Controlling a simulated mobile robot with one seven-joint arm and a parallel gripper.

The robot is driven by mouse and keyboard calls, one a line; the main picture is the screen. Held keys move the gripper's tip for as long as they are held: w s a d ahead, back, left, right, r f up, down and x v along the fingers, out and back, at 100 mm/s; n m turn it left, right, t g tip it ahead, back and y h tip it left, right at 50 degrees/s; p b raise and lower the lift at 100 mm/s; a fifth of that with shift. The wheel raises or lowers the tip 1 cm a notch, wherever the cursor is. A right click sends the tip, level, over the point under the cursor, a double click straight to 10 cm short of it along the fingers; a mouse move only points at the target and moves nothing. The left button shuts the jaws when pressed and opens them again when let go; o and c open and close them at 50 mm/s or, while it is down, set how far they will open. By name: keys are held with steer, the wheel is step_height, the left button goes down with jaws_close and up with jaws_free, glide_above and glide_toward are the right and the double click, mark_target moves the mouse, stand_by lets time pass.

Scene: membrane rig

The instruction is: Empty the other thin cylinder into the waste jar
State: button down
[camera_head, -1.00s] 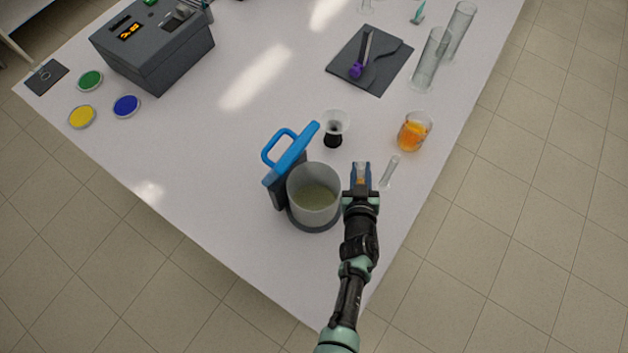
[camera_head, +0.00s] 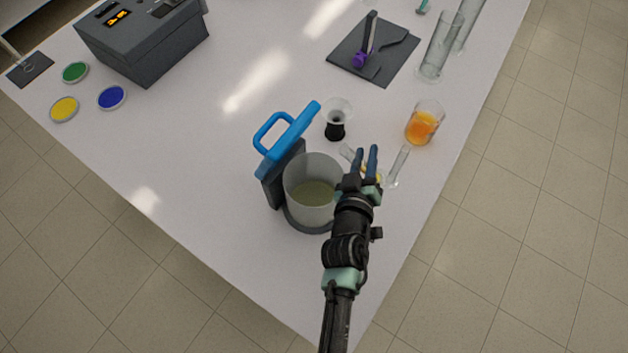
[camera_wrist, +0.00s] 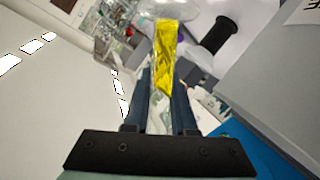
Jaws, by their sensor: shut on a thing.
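My gripper (camera_head: 367,160) is shut on a thin clear cylinder (camera_head: 347,153), which lies tilted between the fingers. In the wrist view the cylinder holds yellow liquid (camera_wrist: 165,57). A large jar with pale yellow-green liquid, seemingly the waste jar (camera_head: 312,168), stands just left of my gripper. Its top is open, and a dark lid with a blue handle (camera_head: 288,138) stands up at its left side. My gripper is beside the jar's right rim and partly overlaps it in the head view. A second thin clear cylinder (camera_head: 398,165) is just right of my gripper.
A funnel-like cup with a black base (camera_head: 335,130) stands behind the jar. A beaker of orange liquid (camera_head: 423,125) stands to the right near the table edge. Tall glass cylinders (camera_head: 440,48) and a dark mat (camera_head: 345,52) are farther back. The table's left-middle is clear.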

steer(key=r+n+t+h+b, duration=0.1)
steer(key=n+b, duration=0.1)
steer(key=b, duration=0.1)
steer(key=r+n+t+b, duration=0.1)
steer(key=n+b, duration=0.2)
steer(key=b, duration=0.1)
steer(key=n+t+h+b, duration=0.1)
steer(key=n+b, duration=0.2)
steer(key=b, duration=0.1)
steer(key=shift+d+r+h, duration=0.2)
steer(key=shift+r+h, duration=0.1)
steer(key=shift+r, duration=0.1)
steer(key=shift+a+r+n+t+b, duration=0.1)
steer(key=shift+r+n+t+b, duration=0.5)
steer(key=shift+r+n+b, duration=0.5)
